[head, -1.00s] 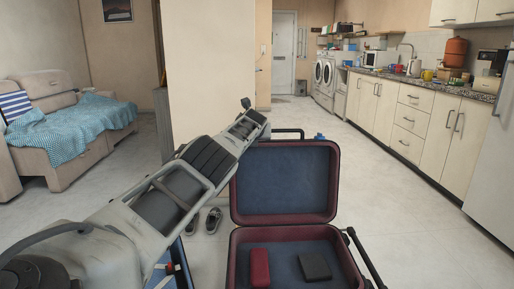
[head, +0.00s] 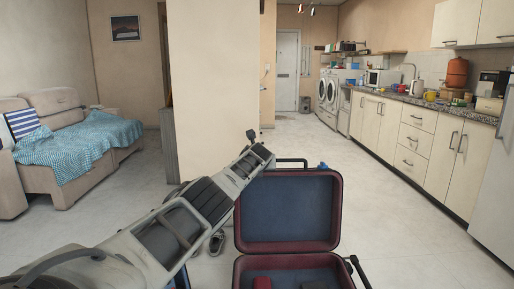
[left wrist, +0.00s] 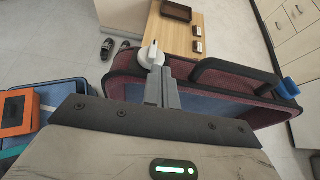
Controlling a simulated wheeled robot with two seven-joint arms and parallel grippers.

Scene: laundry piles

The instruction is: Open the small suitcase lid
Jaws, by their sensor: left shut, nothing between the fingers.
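The small suitcase (head: 240,268) stands open at the bottom centre of the head view. Its dark red lid (head: 288,243) with blue lining is upright at the back. A red item (head: 262,283) and a dark item (head: 314,285) lie in the base, cut by the picture edge. My left gripper (head: 266,154) is at the lid's upper left corner; its fingers (left wrist: 162,88) are shut and empty, close beside the lid's edge (left wrist: 122,84) in the left wrist view. I cannot tell whether they touch. The lid's black handle (left wrist: 235,68) is right of them. My right gripper is not in view.
A blue case (left wrist: 62,92) with an orange box (left wrist: 18,115) lies left in the left wrist view. Shoes (left wrist: 107,48) and a wooden table (left wrist: 176,38) are beyond. A sofa (head: 75,135) is left and kitchen cabinets (head: 425,145) are right.

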